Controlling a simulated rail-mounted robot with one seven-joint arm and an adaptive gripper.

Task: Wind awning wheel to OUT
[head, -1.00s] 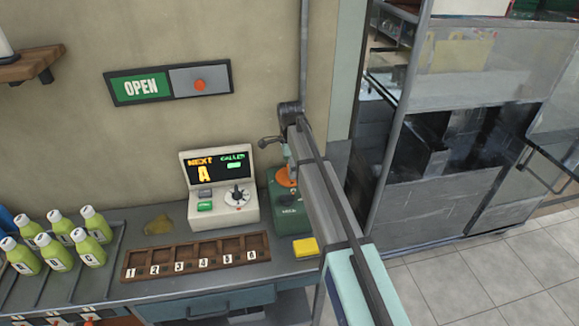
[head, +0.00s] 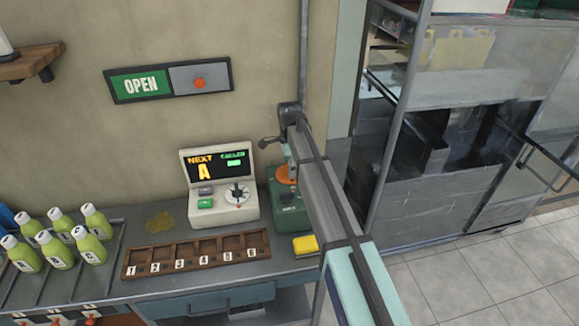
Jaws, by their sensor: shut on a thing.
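My arm reaches from the lower right towards the wall, and its grey far link covers much of the work area. My gripper (head: 284,141) is only partly in view at the far end of the arm, as dark parts close to the wall. It is shut on the awning wheel. The wheel is mostly hidden behind the arm, and I cannot make out its rim or an OUT mark. A dark handle-like piece (head: 267,142) sticks out to the left there. A thin vertical pipe (head: 304,50) runs down the wall to this spot.
Below stands a green machine (head: 288,208) with an orange top, beside a cream NEXT/CALLED console (head: 222,190). A numbered wooden rack (head: 190,266), a yellow block (head: 305,245) and several green bottles (head: 95,220) share the counter. An OPEN sign (head: 140,87) hangs above.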

